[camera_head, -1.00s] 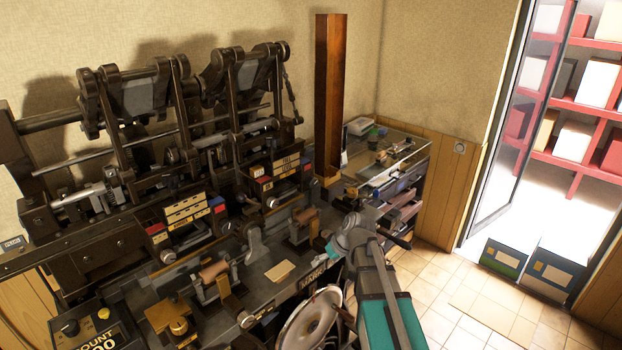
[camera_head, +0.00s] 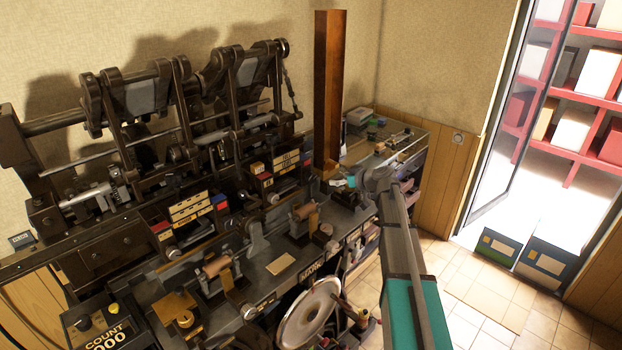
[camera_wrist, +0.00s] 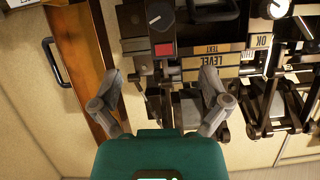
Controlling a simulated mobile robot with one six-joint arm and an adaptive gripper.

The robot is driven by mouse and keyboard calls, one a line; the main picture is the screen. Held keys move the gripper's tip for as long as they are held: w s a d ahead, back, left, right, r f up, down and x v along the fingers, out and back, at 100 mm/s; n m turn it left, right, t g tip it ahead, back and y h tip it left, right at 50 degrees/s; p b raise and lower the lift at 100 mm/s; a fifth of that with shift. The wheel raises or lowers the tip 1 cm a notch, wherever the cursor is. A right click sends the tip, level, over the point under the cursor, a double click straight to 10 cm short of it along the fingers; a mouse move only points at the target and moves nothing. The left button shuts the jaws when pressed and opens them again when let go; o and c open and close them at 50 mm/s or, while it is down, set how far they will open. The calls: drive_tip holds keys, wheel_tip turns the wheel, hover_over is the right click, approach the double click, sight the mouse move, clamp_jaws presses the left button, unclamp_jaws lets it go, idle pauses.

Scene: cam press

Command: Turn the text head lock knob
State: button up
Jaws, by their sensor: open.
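My gripper (camera_wrist: 160,82) is open and empty in the wrist view, its two grey fingers spread in front of the press. The plates lettered TEXT and LEVEL (camera_wrist: 215,62) appear upside down there, right of the gripper. A dark round knob with a white pointer line (camera_wrist: 153,18) is at the top, beyond the fingers and apart from them. I cannot tell for sure whether it is the text head lock knob. In the head view the right press head (camera_head: 285,162) stands left of my gripper (camera_head: 345,182), whose fingers are too small to read there.
A tall brown wooden post (camera_head: 329,90) stands right of the press, close to my gripper; it also shows at left in the wrist view (camera_wrist: 88,70). A large metal disc (camera_head: 308,312) is in front. A side bench (camera_head: 418,140) lies behind my arm.

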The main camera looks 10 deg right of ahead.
sight(313, 178)
drive_tip(key=shift+w+a+f, duration=0.1)
drive_tip(key=b+x, duration=0.5)
drive_tip(key=x, duration=0.8)
drive_tip(key=shift+w+a+f, duration=0.1)
drive_tip(key=shift+w+a, duration=0.05)
drive_tip(key=c, duration=1.1)
